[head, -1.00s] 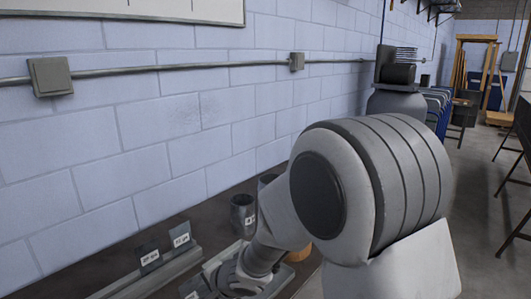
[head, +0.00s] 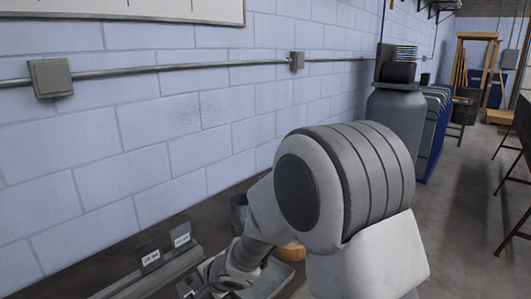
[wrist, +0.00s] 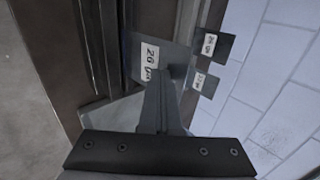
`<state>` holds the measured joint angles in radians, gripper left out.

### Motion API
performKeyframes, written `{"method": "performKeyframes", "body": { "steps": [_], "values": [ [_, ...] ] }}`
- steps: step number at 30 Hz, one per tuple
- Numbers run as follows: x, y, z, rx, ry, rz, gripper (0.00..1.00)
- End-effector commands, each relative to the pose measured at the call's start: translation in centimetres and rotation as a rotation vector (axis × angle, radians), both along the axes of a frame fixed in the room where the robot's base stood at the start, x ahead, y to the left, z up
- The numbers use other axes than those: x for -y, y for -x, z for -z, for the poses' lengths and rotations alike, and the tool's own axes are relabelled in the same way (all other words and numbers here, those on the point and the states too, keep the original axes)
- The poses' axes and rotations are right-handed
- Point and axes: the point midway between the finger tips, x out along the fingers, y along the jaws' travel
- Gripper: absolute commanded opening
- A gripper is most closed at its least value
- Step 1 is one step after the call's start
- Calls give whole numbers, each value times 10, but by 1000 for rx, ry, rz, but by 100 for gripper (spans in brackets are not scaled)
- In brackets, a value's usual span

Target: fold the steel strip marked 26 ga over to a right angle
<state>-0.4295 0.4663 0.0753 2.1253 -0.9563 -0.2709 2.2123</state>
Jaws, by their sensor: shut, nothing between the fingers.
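The steel strip marked 26 ga (wrist: 178,52) is a small grey sheet just beyond my fingertips in the wrist view, its white label facing the camera. My gripper (wrist: 160,78) is shut and empty; its fingers overlap the strip's lower edge in the picture, and I cannot tell whether they touch it. In the head view my arm hides most of this area; a labelled piece (head: 187,288) shows partly at the bottom edge. Two other labelled strips (head: 149,254) (head: 181,236) stand upright by a long grey bar (head: 160,275).
A dark grey cup (head: 238,212) and a wooden round piece (head: 291,251) are partly hidden behind my arm. The dark bench (head: 80,275) runs along a pale block wall (head: 130,130). A grey cylinder (head: 395,115) stands beyond the bench, with open floor to the right.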

Motion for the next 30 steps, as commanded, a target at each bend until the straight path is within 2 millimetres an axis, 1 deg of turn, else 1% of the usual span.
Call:
{"method": "performKeyframes", "body": {
  "steps": [12, 25, 30],
  "values": [
    [-16, -12, -3, 3, -5, -2, 0],
    [-20, -15, -6, 8, -10, -5, 0],
    [-26, -18, -7, 8, -12, -6, 0]
  ]
}}
